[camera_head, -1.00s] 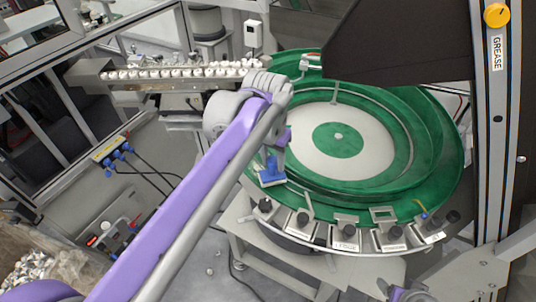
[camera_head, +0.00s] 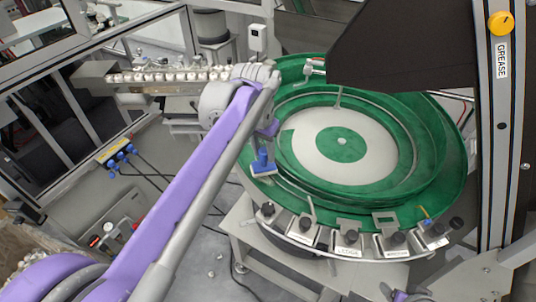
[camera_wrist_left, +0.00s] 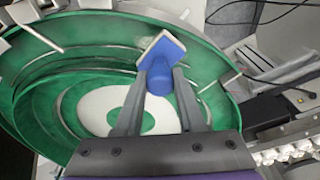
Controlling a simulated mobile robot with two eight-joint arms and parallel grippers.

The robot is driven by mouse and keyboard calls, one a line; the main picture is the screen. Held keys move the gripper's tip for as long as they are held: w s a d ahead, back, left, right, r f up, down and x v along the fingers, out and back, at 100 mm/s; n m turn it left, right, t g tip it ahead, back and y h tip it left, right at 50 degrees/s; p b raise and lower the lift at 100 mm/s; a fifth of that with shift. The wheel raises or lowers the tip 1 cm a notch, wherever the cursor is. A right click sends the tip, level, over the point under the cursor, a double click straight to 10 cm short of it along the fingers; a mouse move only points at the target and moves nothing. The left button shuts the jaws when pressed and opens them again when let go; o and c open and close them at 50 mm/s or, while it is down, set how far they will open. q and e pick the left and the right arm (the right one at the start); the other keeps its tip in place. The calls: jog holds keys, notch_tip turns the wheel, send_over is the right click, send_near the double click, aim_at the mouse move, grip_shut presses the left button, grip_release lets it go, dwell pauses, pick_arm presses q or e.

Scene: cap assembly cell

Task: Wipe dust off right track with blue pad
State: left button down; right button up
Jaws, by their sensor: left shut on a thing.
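The blue pad (camera_head: 263,168) is a small flat block with a pale edge and a round blue handle. My left gripper (camera_wrist_left: 161,85) is shut on the handle, with the pad beyond its fingertips in the left wrist view (camera_wrist_left: 163,48). In the head view the pad is over the left outer edge of the green feeder bowl (camera_head: 445,150). I cannot tell whether it touches the surface. The bowl has curved green tracks around a white centre. I cannot tell which is the right track. Pale smears show on the green in the wrist view. My right gripper's fingers are not seen.
A straight rail (camera_head: 165,79) with a row of white caps stands left of the bowl. Several labelled boxes with black knobs line the bowl's front rim. A dark panel (camera_head: 400,50) overhangs the back right. A post with a yellow knob (camera_head: 501,22) stands at right.

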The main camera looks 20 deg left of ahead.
pick_arm(q)
jog(key=w+a, duration=0.1)
jog(key=a, duration=0.2)
jog(key=w+a, duration=0.1)
jog(key=shift+w+a+r, duration=0.1)
jog(key=shift+w+a, duration=0.25)
jog(key=shift+a, duration=0.05)
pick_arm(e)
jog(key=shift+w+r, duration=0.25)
pick_arm(q)
notch_tip(320, 180, up, 6)
jog(key=p, duration=0.1)
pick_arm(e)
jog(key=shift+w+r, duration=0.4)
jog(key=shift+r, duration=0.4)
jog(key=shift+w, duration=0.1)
pick_arm(q)
jog(key=shift+r, duration=0.1)
jog(key=shift+r, duration=1.45)
